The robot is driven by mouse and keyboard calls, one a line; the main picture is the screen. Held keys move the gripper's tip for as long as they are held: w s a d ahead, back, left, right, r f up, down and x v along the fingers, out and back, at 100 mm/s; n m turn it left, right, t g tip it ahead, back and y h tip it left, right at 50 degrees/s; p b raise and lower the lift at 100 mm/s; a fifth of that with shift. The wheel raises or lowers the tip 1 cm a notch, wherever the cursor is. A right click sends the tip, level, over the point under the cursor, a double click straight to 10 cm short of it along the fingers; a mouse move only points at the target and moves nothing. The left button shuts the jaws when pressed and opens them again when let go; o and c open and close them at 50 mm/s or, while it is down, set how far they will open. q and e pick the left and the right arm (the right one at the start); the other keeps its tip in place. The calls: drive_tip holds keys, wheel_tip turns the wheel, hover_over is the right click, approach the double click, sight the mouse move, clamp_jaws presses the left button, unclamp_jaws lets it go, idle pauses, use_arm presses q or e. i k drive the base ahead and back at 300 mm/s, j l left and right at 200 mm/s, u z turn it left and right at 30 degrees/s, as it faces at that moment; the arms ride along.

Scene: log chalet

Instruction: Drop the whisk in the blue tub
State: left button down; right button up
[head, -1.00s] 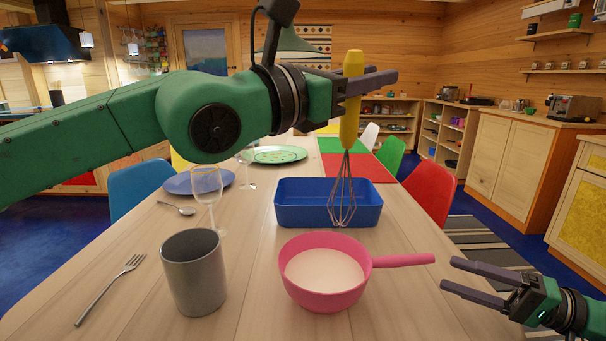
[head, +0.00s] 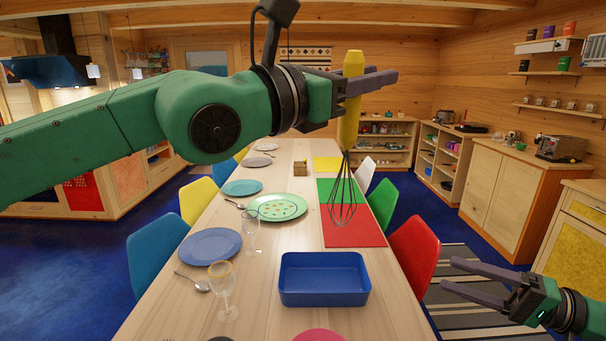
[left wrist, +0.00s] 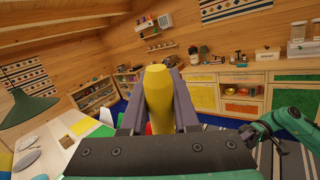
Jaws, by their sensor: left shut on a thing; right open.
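The whisk (head: 349,115) has a yellow handle and wire loops that hang down. My left gripper (head: 362,84) is shut on the yellow handle and holds the whisk upright in the air. The handle also shows between the fingers in the left wrist view (left wrist: 159,98). The blue tub (head: 323,299) is an empty rectangular tub on the table, below and nearer than the whisk in the head view. The whisk's loops appear over the red mat, above the tub's far edge in the picture. My right gripper (head: 466,281) is open and empty at the right, beside the table.
The long wooden table (head: 262,318) carries a blue plate (head: 210,246), a green plate (head: 277,207), wine glasses (head: 224,286) and a red mat (head: 352,235). A pink pan (head: 318,335) shows at the bottom edge. A red chair (head: 414,256) stands at the right.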

sight(346, 303)
drive_tip(key=k+l, duration=0.1)
drive_tip(key=l, duration=0.25)
drive_tip(key=k+l, duration=0.15)
drive_tip(key=l, duration=0.15)
drive_tip(key=k+l, duration=0.1)
drive_tip(key=l, duration=0.25)
drive_tip(key=k+l, duration=0.15)
drive_tip(key=l, duration=0.15)
